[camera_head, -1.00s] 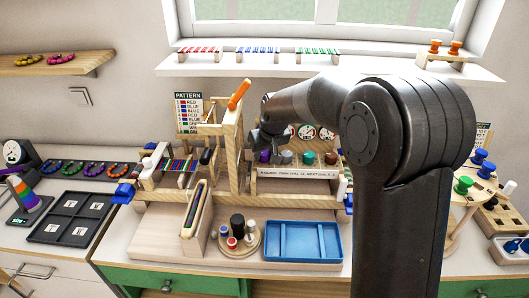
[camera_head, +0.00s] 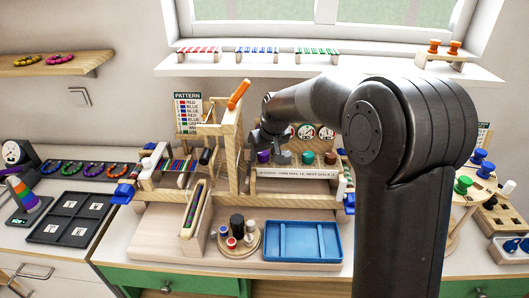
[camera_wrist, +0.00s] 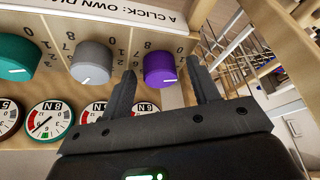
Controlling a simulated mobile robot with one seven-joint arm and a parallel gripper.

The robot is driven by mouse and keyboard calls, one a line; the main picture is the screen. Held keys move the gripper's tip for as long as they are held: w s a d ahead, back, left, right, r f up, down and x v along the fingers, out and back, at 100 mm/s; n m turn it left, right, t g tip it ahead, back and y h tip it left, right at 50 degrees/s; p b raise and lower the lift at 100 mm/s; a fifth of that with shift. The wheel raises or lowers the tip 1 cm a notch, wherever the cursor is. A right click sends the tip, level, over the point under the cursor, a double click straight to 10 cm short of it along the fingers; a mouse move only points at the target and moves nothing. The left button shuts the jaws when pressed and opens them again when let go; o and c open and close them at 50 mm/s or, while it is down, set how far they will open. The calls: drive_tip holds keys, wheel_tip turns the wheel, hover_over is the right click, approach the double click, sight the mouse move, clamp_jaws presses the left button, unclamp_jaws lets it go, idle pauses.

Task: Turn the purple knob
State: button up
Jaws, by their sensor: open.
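The purple knob (camera_wrist: 160,68) sits on a wooden panel in the wrist view, with a white pointer line on its face. It also shows in the head view (camera_head: 263,156), just below my gripper. My gripper (camera_wrist: 162,78) is open, with one dark finger on each side of the purple knob in the picture. I cannot tell whether the fingers touch it. A dial below the purple knob is partly hidden by my gripper.
A grey knob (camera_wrist: 92,62) and a teal knob (camera_wrist: 16,57) sit beside the purple one on the same panel. Dials with red marks (camera_wrist: 50,120) line the panel below them. A wooden post (camera_head: 233,150) stands left of my gripper. A blue tray (camera_head: 304,262) lies in front.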

drive_tip(key=v, duration=1)
drive_tip(key=shift+s+r, duration=0.2)
drive_tip(key=shift+r, duration=0.15)
drive_tip(key=shift+d, duration=0.1)
drive_tip(key=s+d+m, duration=0.2)
drive_tip(key=s+d, duration=0.3)
drive_tip(key=s, duration=0.5)
drive_tip(key=s+d+m+t+h, duration=0.1)
drive_tip(key=s+d+m, duration=0.1)
drive_tip(key=s+d, duration=0.4)
drive_tip(key=s+d+m+h, duration=0.1)
drive_tip(key=s+d, duration=0.4)
drive_tip(key=s, duration=1)
drive_tip(key=shift+s+d+f+m+t, duration=0.25)
drive_tip(key=shift+s+f+m+t, duration=0.15)
drive_tip(key=shift+m, duration=0.1)
idle(2.4)
